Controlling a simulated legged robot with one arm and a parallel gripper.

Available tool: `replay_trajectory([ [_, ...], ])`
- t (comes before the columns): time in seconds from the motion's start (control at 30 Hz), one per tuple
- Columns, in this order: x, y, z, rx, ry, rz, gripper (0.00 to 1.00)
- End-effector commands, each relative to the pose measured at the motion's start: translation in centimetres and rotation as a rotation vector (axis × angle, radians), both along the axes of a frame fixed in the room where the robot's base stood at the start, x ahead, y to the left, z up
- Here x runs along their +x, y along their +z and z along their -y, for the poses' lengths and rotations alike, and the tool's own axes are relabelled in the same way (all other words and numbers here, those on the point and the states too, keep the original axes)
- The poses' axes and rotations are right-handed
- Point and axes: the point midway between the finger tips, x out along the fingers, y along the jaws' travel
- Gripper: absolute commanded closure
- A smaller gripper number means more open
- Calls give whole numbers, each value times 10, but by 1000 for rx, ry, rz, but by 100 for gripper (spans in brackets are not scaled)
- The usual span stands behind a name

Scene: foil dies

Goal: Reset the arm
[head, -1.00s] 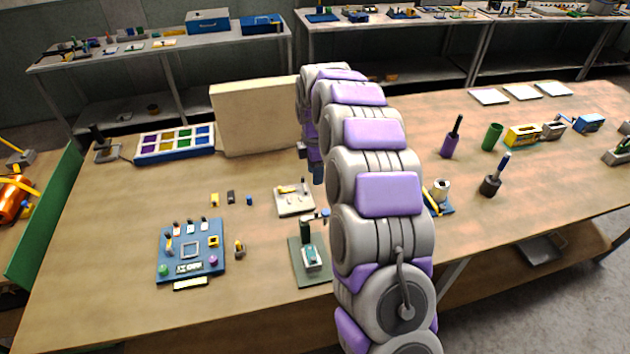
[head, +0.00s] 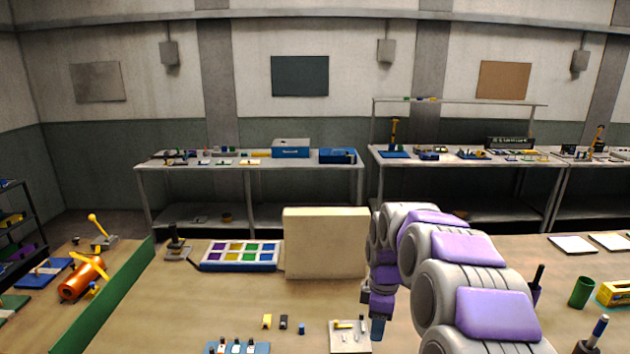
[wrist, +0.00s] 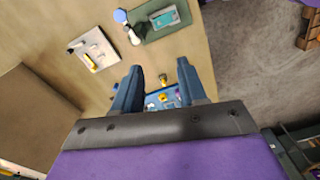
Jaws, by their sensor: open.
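My arm, grey with purple pads, reaches over the wooden workbench (head: 180,315) from the lower right of the head view. My gripper (head: 377,328) hangs down in front of the cream block, above the bench. In the wrist view my gripper (wrist: 158,75) shows two dark blue fingers spread apart with nothing between them. Past the fingertips, below, lie the blue board (wrist: 163,97) and a small yellow part. The fingers touch nothing that I can see.
A cream block (head: 325,243) stands upright on the bench beside a tray of coloured compartments (head: 238,256). A light plate with small parts (head: 350,338) lies near my gripper. A green holder (head: 581,292) stands at right.

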Motion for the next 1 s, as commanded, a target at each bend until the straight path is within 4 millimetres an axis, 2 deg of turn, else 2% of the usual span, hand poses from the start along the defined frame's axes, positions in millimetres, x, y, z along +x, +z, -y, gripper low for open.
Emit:
replay_trajectory([
  [0.03,-17,6,-3,2,-48,-1,58],
  [0.23,-82,19,-12,-5,-262,-32,58],
  [0.47,-163,21,-17,-28,-524,-66,58],
  [0.73,-261,8,-15,-72,-853,-97,58],
  [1.0,-350,-20,-11,-125,-1178,-122,58],
])
